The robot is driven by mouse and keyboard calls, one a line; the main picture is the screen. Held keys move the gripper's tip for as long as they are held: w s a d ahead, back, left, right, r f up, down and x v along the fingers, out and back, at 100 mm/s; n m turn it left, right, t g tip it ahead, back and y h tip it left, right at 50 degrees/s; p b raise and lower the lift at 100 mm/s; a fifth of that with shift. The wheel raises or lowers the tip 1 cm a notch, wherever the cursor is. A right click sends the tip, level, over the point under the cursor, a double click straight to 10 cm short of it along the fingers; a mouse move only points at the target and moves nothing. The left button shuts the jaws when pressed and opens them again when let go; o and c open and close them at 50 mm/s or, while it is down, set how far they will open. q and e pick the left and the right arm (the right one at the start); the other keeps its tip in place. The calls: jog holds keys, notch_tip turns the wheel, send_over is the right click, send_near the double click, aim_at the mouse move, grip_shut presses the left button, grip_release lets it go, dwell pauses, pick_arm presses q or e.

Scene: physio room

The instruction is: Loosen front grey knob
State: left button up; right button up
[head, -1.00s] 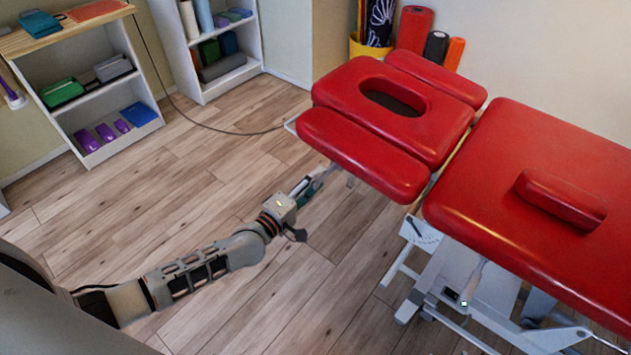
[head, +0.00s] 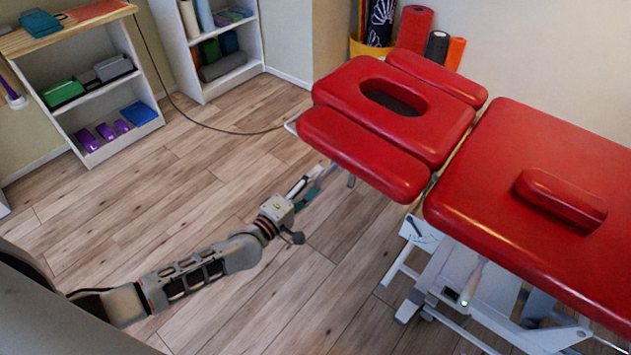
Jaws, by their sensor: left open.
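The red treatment table has a headrest section with a face hole (head: 440,125) and a red armrest pad (head: 360,155) at its near side. I cannot make out a grey knob; the pads hide most of what is under the headrest. A small grey metal part (head: 351,181) shows just below the armrest pad. My right gripper is not in view.
The table's main red pad (head: 510,170) bears a small red bolster (head: 560,198) and stands on a white frame (head: 470,285). Shelves (head: 100,85) stand at the back left. A dark cable crosses the floor. The wooden floor (head: 140,210) at left is clear.

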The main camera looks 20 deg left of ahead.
pick_arm(q)
jog(key=v, duration=1.1)
jog(key=shift+r, duration=0.1)
